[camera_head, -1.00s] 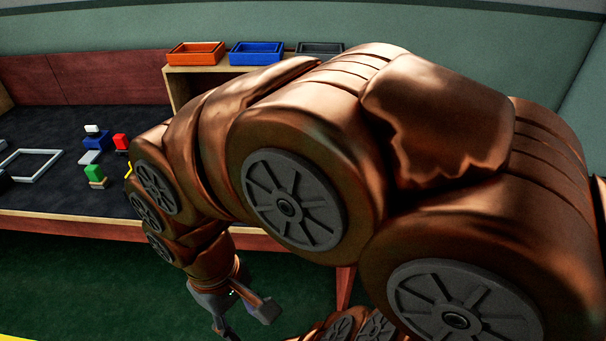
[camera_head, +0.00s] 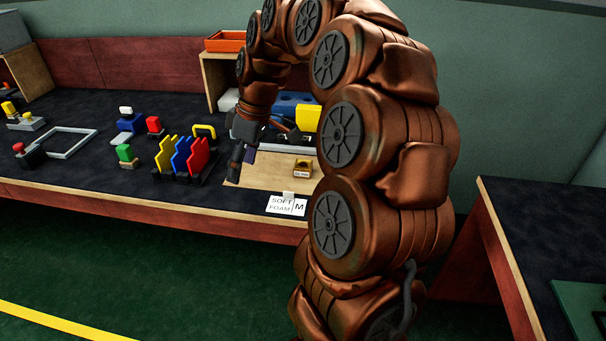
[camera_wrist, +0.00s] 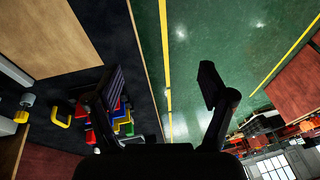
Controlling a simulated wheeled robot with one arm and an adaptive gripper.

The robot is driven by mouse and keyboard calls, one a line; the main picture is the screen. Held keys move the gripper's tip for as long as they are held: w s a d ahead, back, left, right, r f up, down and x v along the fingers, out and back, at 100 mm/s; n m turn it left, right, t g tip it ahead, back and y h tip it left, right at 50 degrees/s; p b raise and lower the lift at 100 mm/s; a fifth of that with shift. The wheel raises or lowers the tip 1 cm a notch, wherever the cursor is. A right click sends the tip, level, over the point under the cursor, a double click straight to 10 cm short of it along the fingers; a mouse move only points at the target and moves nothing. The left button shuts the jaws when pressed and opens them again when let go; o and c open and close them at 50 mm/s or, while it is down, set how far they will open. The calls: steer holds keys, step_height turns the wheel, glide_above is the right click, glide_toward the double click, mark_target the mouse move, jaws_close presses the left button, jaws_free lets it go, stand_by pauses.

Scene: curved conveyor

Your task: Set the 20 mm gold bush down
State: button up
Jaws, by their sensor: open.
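A small gold piece (camera_head: 303,165) with a white label sits on a light wooden board (camera_head: 262,172) on the bench; the label is too small to read surely. I take it to be the gold bush or its holder, but cannot tell which. My gripper (camera_head: 262,147) is above the board, to the left of the gold piece and apart from it. In the wrist view my gripper (camera_wrist: 160,90) has its two dark fingers spread wide, with nothing between them. No bush shows in the wrist view.
A "SOFT FOAM M" sign (camera_head: 287,205) is at the bench's front edge. Red, blue and yellow upright plates (camera_head: 182,158) stand left of the board. Blue and yellow blocks (camera_head: 300,110) stand behind. An orange tray (camera_head: 226,41) is on a shelf. Another table (camera_head: 530,225) is at right.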

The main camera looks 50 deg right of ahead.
steer(key=w+d+f+t+b, duration=0.1)
steer(key=w+d+f+b, duration=0.15)
steer(key=d, duration=1.05)
steer(key=t, duration=0.1)
glide_toward(305, 161)
steer(key=a+f, duration=0.1)
steer(key=f, duration=0.1)
steer(key=shift+n+h, duration=0.3)
steer(key=shift+n, duration=0.1)
steer(key=shift+a+x, duration=0.25)
steer(key=shift+x, duration=0.8)
steer(key=shift+a+x, duration=0.25)
steer(key=shift+x, duration=0.75)
steer(key=shift+a+x, duration=0.25)
steer(key=shift+x, duration=0.8)
steer(key=shift+f+t, duration=0.25)
steer(key=shift+t, duration=0.05)
steer(key=c, duration=1.5)
steer(key=shift+r, duration=0.1)
